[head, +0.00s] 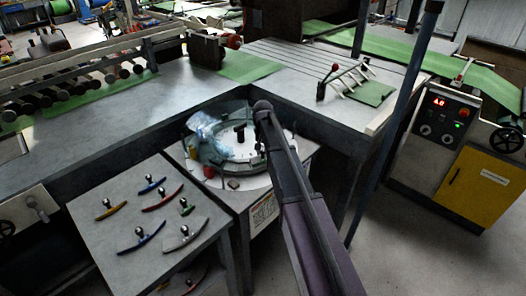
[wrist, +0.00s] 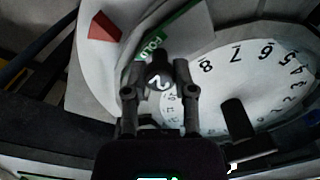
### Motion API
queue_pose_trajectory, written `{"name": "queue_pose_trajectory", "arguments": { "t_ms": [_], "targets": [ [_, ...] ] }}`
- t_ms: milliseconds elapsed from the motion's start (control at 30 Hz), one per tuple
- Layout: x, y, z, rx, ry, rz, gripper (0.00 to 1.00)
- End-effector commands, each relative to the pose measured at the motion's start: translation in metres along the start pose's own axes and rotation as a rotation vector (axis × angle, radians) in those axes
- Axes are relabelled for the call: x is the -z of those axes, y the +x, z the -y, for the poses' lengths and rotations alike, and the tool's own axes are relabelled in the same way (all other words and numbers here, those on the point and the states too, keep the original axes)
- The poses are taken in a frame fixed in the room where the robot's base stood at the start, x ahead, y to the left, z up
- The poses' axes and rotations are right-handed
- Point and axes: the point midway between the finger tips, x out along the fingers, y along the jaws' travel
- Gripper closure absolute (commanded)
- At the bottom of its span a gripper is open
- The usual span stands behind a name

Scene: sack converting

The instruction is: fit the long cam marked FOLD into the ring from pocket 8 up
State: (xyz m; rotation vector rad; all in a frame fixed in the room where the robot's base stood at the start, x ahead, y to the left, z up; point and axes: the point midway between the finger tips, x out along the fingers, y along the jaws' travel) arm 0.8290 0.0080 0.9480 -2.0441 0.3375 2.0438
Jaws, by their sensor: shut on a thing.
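My gripper (wrist: 159,80) is shut on the dark round knob (wrist: 157,57) of a green cam marked FOLD (wrist: 149,46) in the wrist view. The cam lies slantwise beyond the fingers, its green edge running up and right. The ring's pale numbered dial (wrist: 225,75) is to the right, with number 8 closest to the cam. The cam is beside the ring near 8; I cannot tell if it touches or sits in a pocket. In the head view, the round ring unit (head: 243,150) is partly behind my arm, which hides the gripper and cam.
A dark post (wrist: 237,120) stands inside the dial. A red wedge (wrist: 103,27) lies left of the cam. Several coloured cams with knobs lie on a grey side table (head: 105,238). Clear bluish film (head: 205,130) is at the ring's left. A control cabinet (head: 440,125) stands right.

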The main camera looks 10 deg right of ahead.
Motion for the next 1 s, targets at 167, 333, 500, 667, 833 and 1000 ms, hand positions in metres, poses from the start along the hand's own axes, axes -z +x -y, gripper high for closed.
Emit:
{"name": "queue_pose_trajectory", "arguments": {
  "t_ms": [167, 333, 500, 667, 833, 1000],
  "targets": [
    [0.0, 0.0033, -0.0001, 0.0, 0.0, 0.0, 1.0],
    [0.0, 0.0057, -0.0001, 0.0, 0.0, 0.0, 1.0],
    [0.0001, 0.0053, -0.0002, 0.0, 0.0, 0.0, 0.3],
    [0.0001, 0.0053, -0.0002, 0.0, 0.0, 0.0, 0.26],
    [0.0001, 0.0053, -0.0002, 0.0, 0.0, 0.0, 0.26],
    [0.0001, 0.004, -0.0002, 0.0, 0.0, 0.0, 0.26]
  ]
}}
